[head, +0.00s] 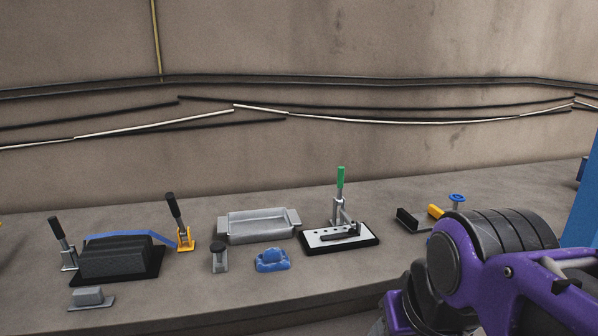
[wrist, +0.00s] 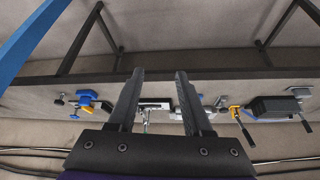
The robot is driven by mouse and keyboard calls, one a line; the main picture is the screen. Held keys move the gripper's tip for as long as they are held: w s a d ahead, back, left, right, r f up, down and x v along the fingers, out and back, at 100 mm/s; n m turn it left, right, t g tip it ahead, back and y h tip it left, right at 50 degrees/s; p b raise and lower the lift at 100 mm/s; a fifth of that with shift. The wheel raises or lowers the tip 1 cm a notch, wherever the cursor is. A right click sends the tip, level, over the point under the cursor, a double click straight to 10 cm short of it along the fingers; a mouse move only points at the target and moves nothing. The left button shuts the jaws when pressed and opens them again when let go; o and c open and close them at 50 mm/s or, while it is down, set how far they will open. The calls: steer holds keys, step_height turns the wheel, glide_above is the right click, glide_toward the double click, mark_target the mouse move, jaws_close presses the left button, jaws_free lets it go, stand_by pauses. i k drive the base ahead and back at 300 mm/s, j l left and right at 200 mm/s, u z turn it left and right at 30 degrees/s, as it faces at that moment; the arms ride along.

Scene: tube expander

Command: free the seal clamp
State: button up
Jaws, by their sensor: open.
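Which clamp is the seal clamp cannot be told by name. A green-handled toggle clamp (head: 340,200) stands on a white-topped black plate (head: 312,239), its handle upright. At left a black ribbed block (head: 115,256) lies under a blue strap (head: 133,236), between a grey-based clamp (head: 66,247) and an orange-based clamp (head: 184,238), both with black handles raised and tilted. The orange clamp also shows in the wrist view (wrist: 234,110). My gripper (wrist: 160,74) is open and empty, its fingers apart from everything; it is out of the head view.
A grey tray (head: 258,226), a black-knobbed post (head: 219,256), a blue lumpy part (head: 272,260) and a grey block (head: 90,298) stand on the bench (head: 200,300). At right are a black bracket (head: 408,219) and a blue knob (head: 457,197). A blue upright (head: 583,225) rises at the far right.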

mark_target(341, 170)
steer(key=i+l+u, duration=0.15)
steer(key=i, duration=0.3)
steer(key=i+l+u, duration=0.1)
steer(key=i+l, duration=0.25)
steer(key=i, duration=0.05)
